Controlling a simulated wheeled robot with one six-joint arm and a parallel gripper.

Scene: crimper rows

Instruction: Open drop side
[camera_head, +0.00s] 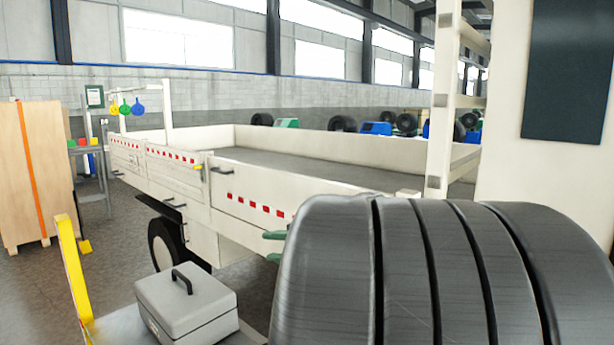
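The cream truck bed shows its long near side in the head view. This drop side has a left panel (172,170) and a right panel (255,187), both upright, with red marker strips. A dark handle (222,170) sits at the right panel's upper left corner. A yellow piece (198,166) is beside it at the post between the panels. Two green finger-like tips, apparently my gripper (274,247), show in front of the right panel's lower part, apart with nothing visible between them.
A grey toolbox (187,305) stands at bottom centre-left beside a yellow bar (74,270). A wooden cabinet (38,175) with an orange strap stands at left.

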